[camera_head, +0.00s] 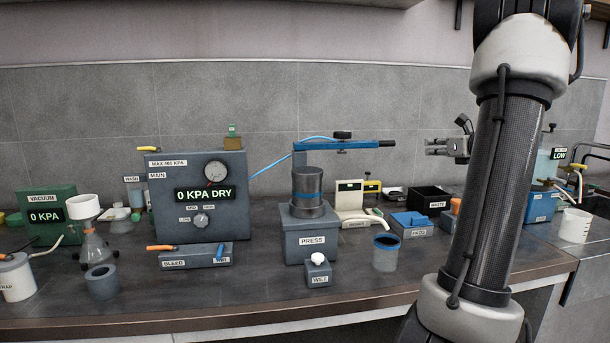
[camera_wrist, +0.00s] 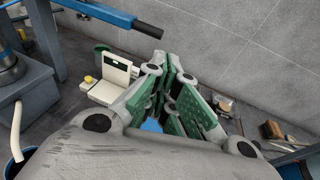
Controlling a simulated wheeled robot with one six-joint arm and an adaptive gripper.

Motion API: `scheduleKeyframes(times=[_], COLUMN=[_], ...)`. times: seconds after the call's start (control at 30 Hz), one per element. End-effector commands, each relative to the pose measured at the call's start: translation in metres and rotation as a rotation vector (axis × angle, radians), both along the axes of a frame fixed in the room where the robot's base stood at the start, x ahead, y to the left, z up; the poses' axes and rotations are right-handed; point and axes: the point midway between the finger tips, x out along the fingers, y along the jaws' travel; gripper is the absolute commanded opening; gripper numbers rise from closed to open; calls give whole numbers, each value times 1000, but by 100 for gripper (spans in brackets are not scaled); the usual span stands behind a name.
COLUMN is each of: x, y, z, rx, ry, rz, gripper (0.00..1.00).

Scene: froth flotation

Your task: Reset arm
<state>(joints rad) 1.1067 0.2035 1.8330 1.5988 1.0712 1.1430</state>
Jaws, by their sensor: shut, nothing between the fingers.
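My gripper (camera_head: 432,147) is raised above the bench in the head view, to the right of the press's blue lever, with its fingers pointing left. My arm stands upright in front of the bench on the right. In the wrist view my gripper (camera_wrist: 172,62) shows green-padded fingers brought together, with no object between the tips. The press (camera_head: 311,239) carries a dark cylinder (camera_head: 307,190) under the blue lever (camera_head: 345,145). The lever also shows in the wrist view (camera_wrist: 105,13), left of the fingers.
A control box (camera_head: 200,195) reading "0 KPA DRY" stands left of the press. A vacuum unit (camera_head: 46,217) and flask (camera_head: 95,250) are further left. A blue-rimmed cup (camera_head: 386,252), scale (camera_head: 349,200), black waste bin (camera_head: 428,201) and white beaker (camera_head: 575,226) stand toward the right. Air around my gripper looks clear.

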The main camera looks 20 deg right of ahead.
Motion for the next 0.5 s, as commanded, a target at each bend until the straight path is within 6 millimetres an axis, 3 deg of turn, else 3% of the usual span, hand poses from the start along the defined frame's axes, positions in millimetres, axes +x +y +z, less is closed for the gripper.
scheduleKeyframes(times=[0.13,0.23,0.37,0.43,0.5], x=[0,-2,-33,-62,-87], y=[0,0,19,41,77], z=[0,-4,-62,-90,-109], rx=[-18,-127,-373,-528,-702], ry=[0,18,189,292,376], rz=[3,28,185,318,502], gripper=[0,0,0,0,0])
